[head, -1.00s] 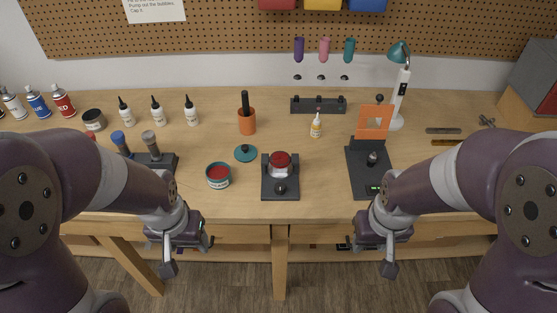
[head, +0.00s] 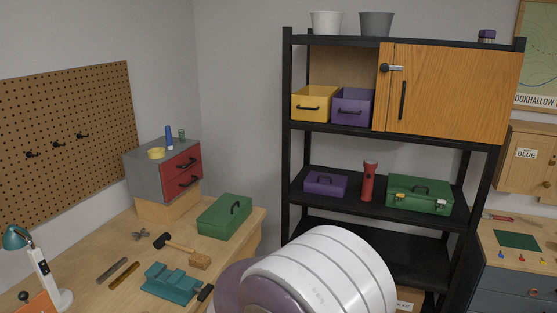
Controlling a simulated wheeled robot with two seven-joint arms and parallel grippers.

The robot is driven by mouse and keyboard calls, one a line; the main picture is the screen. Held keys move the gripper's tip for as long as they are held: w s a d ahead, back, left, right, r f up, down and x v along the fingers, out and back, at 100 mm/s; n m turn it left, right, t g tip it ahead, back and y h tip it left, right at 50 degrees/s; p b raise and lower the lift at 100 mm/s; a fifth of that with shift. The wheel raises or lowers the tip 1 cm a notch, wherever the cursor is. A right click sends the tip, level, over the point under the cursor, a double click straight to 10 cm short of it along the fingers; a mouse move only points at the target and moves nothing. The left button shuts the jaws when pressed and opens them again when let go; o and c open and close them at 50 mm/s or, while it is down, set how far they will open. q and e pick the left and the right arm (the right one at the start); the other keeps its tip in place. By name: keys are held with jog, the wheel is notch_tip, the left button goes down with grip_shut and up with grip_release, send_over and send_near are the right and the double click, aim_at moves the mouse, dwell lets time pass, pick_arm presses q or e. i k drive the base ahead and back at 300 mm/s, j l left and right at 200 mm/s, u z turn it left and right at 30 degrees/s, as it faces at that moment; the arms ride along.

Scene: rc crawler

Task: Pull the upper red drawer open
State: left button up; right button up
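A small grey cabinet (head: 142,179) stands on a wooden block at the back end of the workbench, left of centre in the head view. Its front has two red drawers with dark handles, one above the other. The upper red drawer (head: 181,164) looks shut, and so does the lower red drawer (head: 183,184). Neither gripper is in view. A large white and purple part of my own arm fills the bottom middle of the view.
A green box (head: 225,217) sits right of the cabinet, with a mallet (head: 183,250) and a teal vise (head: 171,284) nearer. A yellow roll (head: 156,153) and a blue bottle (head: 169,137) stand on the cabinet. A black shelf unit (head: 287,90) stands to the right.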

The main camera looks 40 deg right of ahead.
aim_at(172, 168)
jog(key=z, duration=0.9)
jog(key=i+l, duration=0.2)
jog(key=i, duration=0.25)
jog(key=i+l+z, duration=0.1)
jog(key=i+l, duration=0.15)
jog(key=i, duration=0.2)
jog(key=i+l, duration=0.15)
jog(key=i, duration=0.3)
jog(key=i+l, duration=0.2)
jog(key=i, duration=0.25)
jog(key=i+l+z, duration=0.1)
jog(key=i, duration=0.35)
